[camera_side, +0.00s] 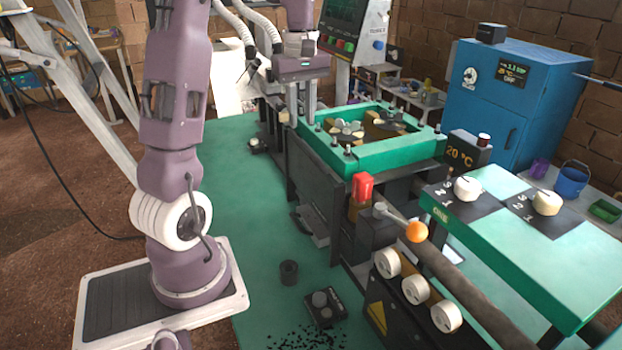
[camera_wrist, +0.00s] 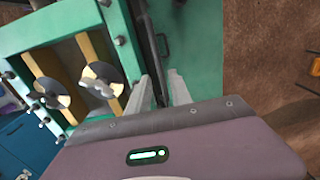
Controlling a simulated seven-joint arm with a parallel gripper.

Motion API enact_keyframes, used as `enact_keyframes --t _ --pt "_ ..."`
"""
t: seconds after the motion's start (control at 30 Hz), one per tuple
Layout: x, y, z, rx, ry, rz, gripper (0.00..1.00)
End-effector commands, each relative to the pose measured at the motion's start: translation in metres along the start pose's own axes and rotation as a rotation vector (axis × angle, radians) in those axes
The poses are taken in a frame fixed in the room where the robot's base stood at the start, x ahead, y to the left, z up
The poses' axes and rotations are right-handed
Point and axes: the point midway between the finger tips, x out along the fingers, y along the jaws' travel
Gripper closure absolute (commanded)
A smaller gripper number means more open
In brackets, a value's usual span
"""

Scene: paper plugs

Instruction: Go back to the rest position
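My gripper (camera_side: 302,118) points down at the back-left corner of the green machine frame (camera_side: 375,156). In the wrist view my gripper (camera_wrist: 160,76) shows two pale fingers apart, with a dark bar and the green frame wall (camera_wrist: 147,48) beyond them. I see nothing held between the fingers. Whether the fingertips touch the frame is hard to tell. Inside the frame, round metal-and-dark pieces sit on tan bars; in the wrist view two such discs (camera_wrist: 101,80) lie left of the fingers.
A blue cabinet (camera_side: 510,100) is at the back right. A green table (camera_side: 530,235) with two pale round knobs or plugs (camera_side: 547,203) is at right. An orange-knobbed lever (camera_side: 417,232) sticks up in front.

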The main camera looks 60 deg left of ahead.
Motion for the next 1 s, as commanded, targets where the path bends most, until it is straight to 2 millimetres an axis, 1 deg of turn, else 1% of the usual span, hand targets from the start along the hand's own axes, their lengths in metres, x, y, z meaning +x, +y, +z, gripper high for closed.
enact_keyframes --t 0.1,0.17,0.43,0.47,0.5,0.53,0.57,0.63,0.67,0.7,0.77,0.8,0.9,1.0 --pt "-0.011 0.0 -0.001 0.0 0.002 0.002 0.75" --pt "-0.015 0.0 0.0 0.0 0.001 0.0 0.75" --pt "-0.017 0.0 0.0 0.0 0.0 0.0 0.75" --pt "-0.017 0.0 0.001 0.003 0.0 0.001 0.75" --pt "-0.02 0.0 0.006 0.024 0.004 0.009 0.75" --pt "-0.024 0.0 0.015 0.059 0.008 0.02 0.75" --pt "-0.029 -0.001 0.028 0.113 0.016 0.037 0.75" --pt "-0.046 -0.008 0.076 0.319 0.05 0.098 0.75" --pt "-0.052 -0.015 0.101 0.432 0.069 0.129 0.75" --pt "-0.058 -0.028 0.134 0.593 0.1 0.17 0.75" --pt "-0.061 -0.052 0.177 0.827 0.153 0.229 0.75" --pt "-0.059 -0.069 0.2 0.972 0.191 0.263 0.75" --pt "-0.047 -0.109 0.239 1.272 0.285 0.331 0.75" --pt "-0.034 -0.135 0.256 1.457 0.353 0.371 0.75"
